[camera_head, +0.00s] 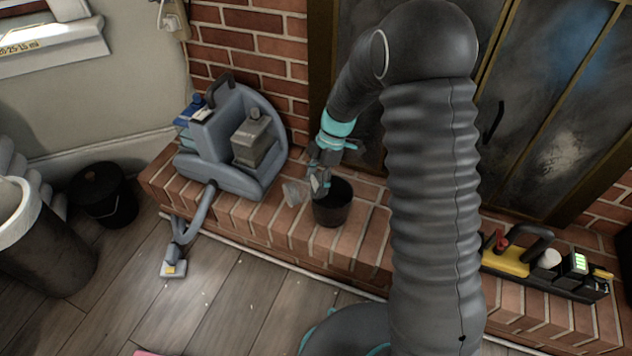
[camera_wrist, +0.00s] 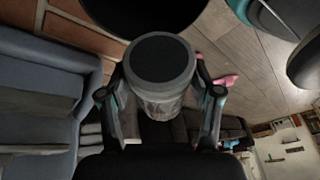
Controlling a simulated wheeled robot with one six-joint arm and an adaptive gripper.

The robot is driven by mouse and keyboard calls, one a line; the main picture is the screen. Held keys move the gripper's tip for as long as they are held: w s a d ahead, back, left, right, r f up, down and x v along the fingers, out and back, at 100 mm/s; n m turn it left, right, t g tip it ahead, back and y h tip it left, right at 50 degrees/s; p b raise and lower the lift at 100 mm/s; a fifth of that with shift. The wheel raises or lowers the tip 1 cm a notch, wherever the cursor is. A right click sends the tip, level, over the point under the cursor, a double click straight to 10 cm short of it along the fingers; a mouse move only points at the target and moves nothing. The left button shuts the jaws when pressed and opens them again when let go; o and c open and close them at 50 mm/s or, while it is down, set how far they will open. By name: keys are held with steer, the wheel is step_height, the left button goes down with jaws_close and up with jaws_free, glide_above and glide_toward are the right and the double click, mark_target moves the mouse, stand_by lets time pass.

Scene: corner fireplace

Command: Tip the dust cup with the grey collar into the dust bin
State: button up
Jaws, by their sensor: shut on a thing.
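My gripper (camera_head: 318,178) is shut on the dust cup, with a finger on each side of it in the wrist view (camera_wrist: 160,100). The dust cup (camera_wrist: 158,84) has a grey collar, a dark round end facing the camera and a clear, greyish body partly hidden behind the collar. In the head view the clear cup (camera_head: 293,193) is small and looks tilted, just left of the black open bin (camera_head: 332,212) on the brick hearth. My fingers partly cover that bin's rim. A dark round shape at the top of the wrist view looks like the bin.
A blue-grey vacuum station (camera_head: 225,140) stands left on the hearth, its hose and nozzle (camera_head: 173,268) reaching the floor. A yellow-and-black caddy (camera_head: 540,262) stands right. A black bucket (camera_head: 103,195) and large dark bin (camera_head: 50,250) stand left on the floor. Glass fireplace doors (camera_head: 560,110) rise behind.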

steer(key=shift+d+f+b, duration=0.1)
steer(key=shift+b, duration=0.35)
steer(key=shift+g+y+b, duration=0.3)
steer(key=shift+y+b, duration=0.3)
stand_by(0.4)
stand_by(0.4)
steer(key=shift+y+b, duration=0.3)
steer(key=shift+b, duration=0.15)
